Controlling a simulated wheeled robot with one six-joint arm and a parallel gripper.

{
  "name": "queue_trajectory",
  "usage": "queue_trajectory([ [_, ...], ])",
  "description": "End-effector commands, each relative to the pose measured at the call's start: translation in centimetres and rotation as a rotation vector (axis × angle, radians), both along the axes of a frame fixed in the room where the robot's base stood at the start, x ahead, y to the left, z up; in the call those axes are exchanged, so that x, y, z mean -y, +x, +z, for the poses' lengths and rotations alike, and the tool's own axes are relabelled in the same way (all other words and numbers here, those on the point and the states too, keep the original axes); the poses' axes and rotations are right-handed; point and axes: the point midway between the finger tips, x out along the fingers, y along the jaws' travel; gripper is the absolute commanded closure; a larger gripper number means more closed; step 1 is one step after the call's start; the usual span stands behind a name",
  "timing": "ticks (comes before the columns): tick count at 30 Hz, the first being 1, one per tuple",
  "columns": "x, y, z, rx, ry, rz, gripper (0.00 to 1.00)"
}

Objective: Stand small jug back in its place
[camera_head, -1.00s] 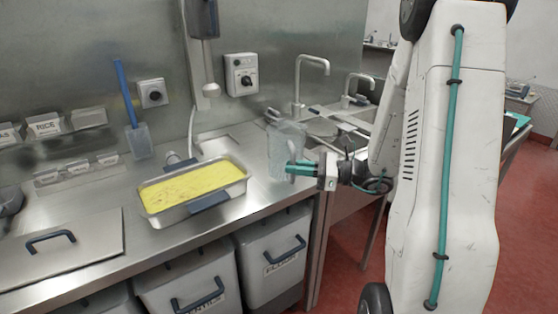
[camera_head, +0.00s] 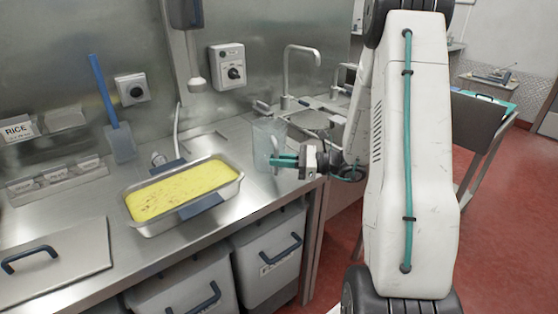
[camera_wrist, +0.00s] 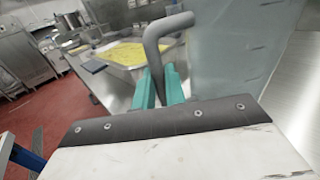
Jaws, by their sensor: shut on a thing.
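The small jug (camera_head: 268,140) is a clear, see-through vessel. It is upright at the right end of the steel counter, beside the tray of yellow food. My gripper (camera_head: 284,161) has teal fingers and reaches it from the right. In the wrist view my gripper (camera_wrist: 160,88) is shut on the jug's grey bent handle (camera_wrist: 166,32), and the jug's clear wall (camera_wrist: 235,55) fills the upper right. I cannot tell whether its base touches the counter.
A steel tray (camera_head: 150,231) of yellow food stands left of the jug. A tap (camera_head: 290,75) and sink lie behind it. A blue-handled scraper (camera_head: 120,145) leans on the back wall. Lidded bins (camera_head: 268,260) stand under the counter's front edge. Bare counter (camera_head: 228,135) shows behind the tray.

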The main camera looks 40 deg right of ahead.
Motion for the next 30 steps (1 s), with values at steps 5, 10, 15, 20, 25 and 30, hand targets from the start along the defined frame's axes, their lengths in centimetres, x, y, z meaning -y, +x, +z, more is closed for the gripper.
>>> queue_trajectory([
  [5,0.0,0.0,-0.2,-0.001,0.001,0.000,1.00],
  [10,0.0,0.0,-0.3,-0.001,0.001,0.000,0.66],
  [15,0.0,0.0,-0.3,-0.001,0.001,0.000,0.66],
  [20,0.1,-0.1,0.1,0.000,0.000,-0.001,0.66],
  [25,2.2,-1.9,0.0,-0.001,0.000,-0.004,0.66],
  [30,5.1,-4.4,-0.1,-0.001,-0.001,-0.006,0.66],
])
